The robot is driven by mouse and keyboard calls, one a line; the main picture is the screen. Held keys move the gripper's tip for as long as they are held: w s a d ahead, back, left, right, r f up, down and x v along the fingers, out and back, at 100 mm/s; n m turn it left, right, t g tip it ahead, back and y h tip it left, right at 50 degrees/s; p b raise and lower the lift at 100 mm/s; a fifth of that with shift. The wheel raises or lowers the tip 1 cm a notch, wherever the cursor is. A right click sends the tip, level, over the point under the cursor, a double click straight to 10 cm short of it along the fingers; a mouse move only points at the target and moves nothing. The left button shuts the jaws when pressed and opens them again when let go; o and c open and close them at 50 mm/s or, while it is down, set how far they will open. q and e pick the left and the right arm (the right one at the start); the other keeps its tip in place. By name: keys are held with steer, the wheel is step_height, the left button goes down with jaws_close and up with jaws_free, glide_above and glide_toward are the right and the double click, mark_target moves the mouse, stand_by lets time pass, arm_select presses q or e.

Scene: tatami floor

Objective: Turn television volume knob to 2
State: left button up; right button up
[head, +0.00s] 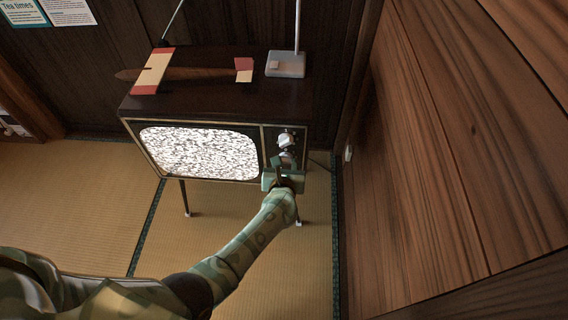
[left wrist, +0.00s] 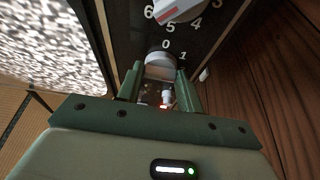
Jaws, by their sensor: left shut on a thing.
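The television (head: 262,137) stands on thin legs, with its screen (head: 200,152) full of static. Its control panel on the right of the screen has an upper knob (head: 285,139) and a lower knob. In the left wrist view the upper knob (left wrist: 178,8) has 6, 5, 4 and 3 around it. The lower knob (left wrist: 160,66) is pale, with 0 and 1 printed by its upper edge; its other marks are hidden. My left gripper (head: 286,164) is at the lower knob, its green fingers on either side of it and shut on it. My right gripper is out of view.
A wooden wall (head: 450,150) rises close on the right of the television. On the television top lie a wooden item with red and cream ends (head: 200,73) and a grey antenna base (head: 286,64). The tatami floor (head: 90,200) at left is clear.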

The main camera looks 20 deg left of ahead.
arm_select(q)
steer(key=shift+m+y, duration=0.3)
steer(key=shift+m, duration=0.1)
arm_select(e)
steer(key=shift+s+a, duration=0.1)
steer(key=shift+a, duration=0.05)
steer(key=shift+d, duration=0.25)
arm_select(q)
steer(key=o, duration=1)
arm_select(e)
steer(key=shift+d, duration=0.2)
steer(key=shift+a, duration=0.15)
